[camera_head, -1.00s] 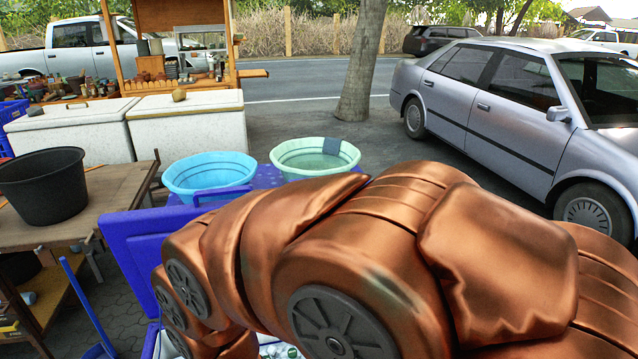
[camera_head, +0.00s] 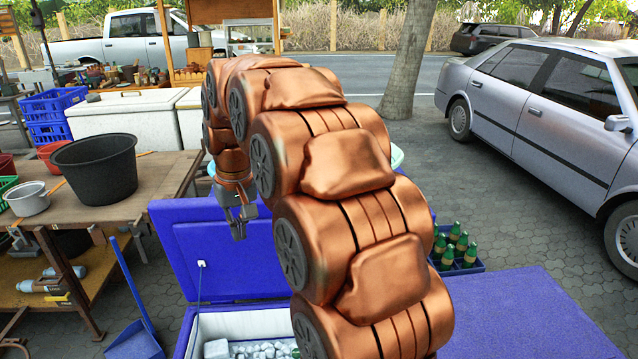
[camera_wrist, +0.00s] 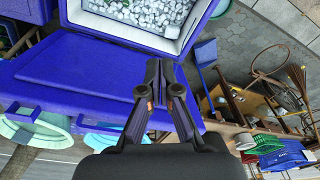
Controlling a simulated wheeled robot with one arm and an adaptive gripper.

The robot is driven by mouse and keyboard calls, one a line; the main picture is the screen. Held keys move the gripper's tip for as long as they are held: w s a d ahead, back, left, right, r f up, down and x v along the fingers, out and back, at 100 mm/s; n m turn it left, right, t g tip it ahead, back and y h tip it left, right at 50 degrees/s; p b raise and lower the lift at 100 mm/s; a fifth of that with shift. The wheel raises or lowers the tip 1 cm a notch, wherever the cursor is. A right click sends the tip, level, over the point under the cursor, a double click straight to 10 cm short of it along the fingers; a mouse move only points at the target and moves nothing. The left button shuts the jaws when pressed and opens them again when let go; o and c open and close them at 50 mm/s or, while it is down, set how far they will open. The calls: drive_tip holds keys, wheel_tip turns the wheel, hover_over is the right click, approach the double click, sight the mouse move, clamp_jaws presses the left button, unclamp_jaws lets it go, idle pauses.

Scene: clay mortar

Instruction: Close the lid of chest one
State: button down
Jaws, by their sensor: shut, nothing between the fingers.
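A blue chest (camera_head: 240,322) with a white inside stands at the bottom of the head view, with ice and bottles in it. It also shows at the top of the wrist view (camera_wrist: 195,22). Its blue lid (camera_head: 225,272) stands open, tilted up at the back. In the wrist view the lid (camera_wrist: 80,90) fills the left middle. No label shows which chest is chest one. My gripper (camera_head: 240,236) points down near the lid's upper part. In the wrist view its fingers (camera_wrist: 166,75) are together and empty. I cannot tell whether they touch the lid.
A flat blue surface (camera_head: 545,315) lies at right, next to a crate of green bottles (camera_head: 458,252). A wooden table (camera_head: 150,190) with a black tub (camera_head: 98,168) stands at left. A blue dustpan (camera_head: 135,342) is on the paving. White chests (camera_head: 120,125) stand behind.

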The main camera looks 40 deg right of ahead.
drive_tip(key=w+d+m+t+h+p, duration=0.1)
drive_tip(key=w+d+m, duration=0.1)
drive_tip(key=w+d, duration=0.95)
drive_tip(key=w+d+m+t+h+p, duration=0.15)
drive_tip(key=w+d, duration=0.45)
drive_tip(key=d, duration=1)
drive_tip(key=d+f+m, duration=0.1)
drive_tip(key=d+f, duration=0.1)
drive_tip(key=d, duration=1)
drive_tip(key=p+x, duration=0.1)
drive_tip(key=x, duration=0.9)
drive_tip(key=shift+t+h+p, duration=0.35)
drive_tip(key=shift+h, duration=0.1)
drive_tip(key=shift+s+f+b, duration=0.1)
drive_tip(key=shift+f+b, duration=0.05)
drive_tip(key=shift+b, duration=0.25)
